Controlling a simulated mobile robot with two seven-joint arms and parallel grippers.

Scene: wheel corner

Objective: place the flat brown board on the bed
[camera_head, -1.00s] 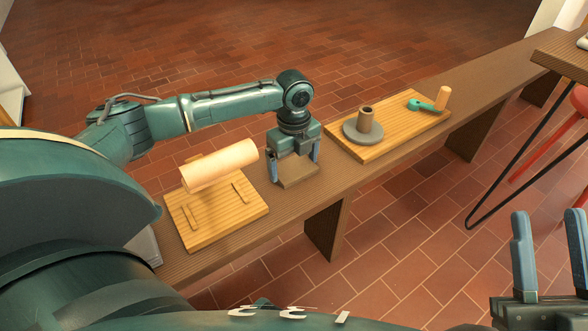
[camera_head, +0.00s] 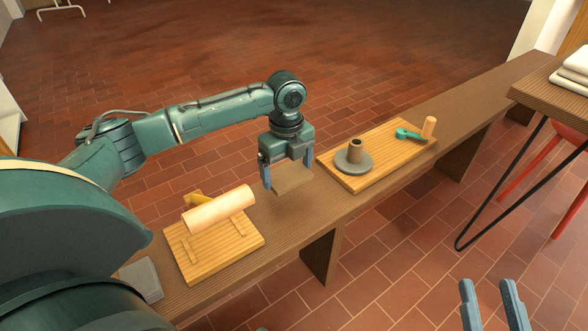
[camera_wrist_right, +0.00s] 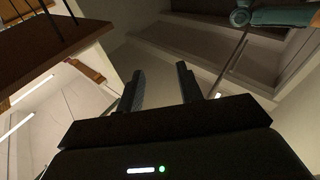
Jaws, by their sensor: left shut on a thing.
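My left gripper (camera_head: 287,178) is shut on the flat brown board (camera_head: 293,180) and holds it roughly level, a little above the long brown bench. Left of it, a light wooden base with two thin strips (camera_head: 224,252) lies on the bench and looks like the bed. A pale roller (camera_head: 219,209) lies across it, with a yellow piece (camera_head: 197,199) behind. The held board is apart from this base, to its right. My right gripper (camera_head: 493,305) is at the lower right, away from the bench. Its fingers are apart and empty, also in the right wrist view (camera_wrist_right: 162,90).
A second wooden board (camera_head: 385,150) right of the left gripper carries a grey disc with a brown cylinder (camera_head: 354,160) and a teal crank with a wooden handle (camera_head: 415,134). A grey block (camera_head: 142,278) sits left of the roller. The bench (camera_head: 290,215) is bare under the held board.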

